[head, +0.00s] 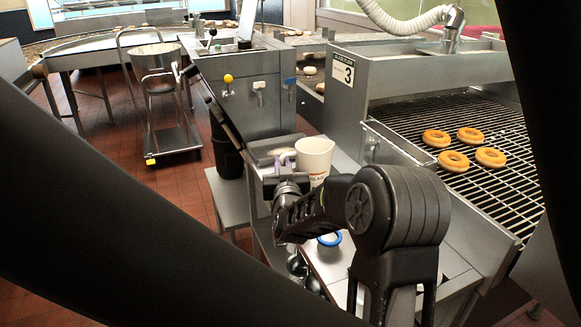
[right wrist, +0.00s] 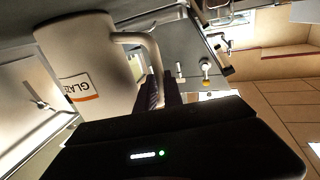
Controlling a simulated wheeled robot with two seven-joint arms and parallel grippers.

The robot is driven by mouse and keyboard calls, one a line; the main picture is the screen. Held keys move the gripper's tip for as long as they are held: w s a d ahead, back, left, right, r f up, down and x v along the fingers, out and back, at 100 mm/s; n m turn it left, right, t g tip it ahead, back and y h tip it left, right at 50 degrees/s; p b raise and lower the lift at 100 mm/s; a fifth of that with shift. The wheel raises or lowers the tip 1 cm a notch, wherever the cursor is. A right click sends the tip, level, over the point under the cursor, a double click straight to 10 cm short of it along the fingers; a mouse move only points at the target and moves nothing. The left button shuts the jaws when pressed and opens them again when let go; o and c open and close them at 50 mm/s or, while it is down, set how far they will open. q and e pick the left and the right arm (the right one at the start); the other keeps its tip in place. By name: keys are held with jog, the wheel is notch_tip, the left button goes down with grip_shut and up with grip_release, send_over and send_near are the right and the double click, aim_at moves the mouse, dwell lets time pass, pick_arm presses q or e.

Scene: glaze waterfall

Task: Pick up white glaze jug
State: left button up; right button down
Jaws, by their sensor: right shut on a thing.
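The white glaze jug (head: 314,157) stands upright by the front of the metal fryer line in the head view, with part of an orange-lined label showing. It fills the upper left of the right wrist view (right wrist: 88,62), where its "GLAZ" label and its handle show. My right gripper (head: 284,163) is at the left side of the jug, shut on its handle. The fingers (right wrist: 160,92) are at the handle in the right wrist view. My right arm hides the lower part of the jug in the head view. I cannot see my left gripper.
A blue-rimmed container (head: 329,239) is below my forearm. A wheeled cart with a steel bowl (head: 155,60) stands on the tiled floor at left.

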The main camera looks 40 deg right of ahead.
jog(key=shift+r, duration=0.15)
jog(key=shift+r+p, duration=0.85)
jog(key=shift+r, duration=4.05)
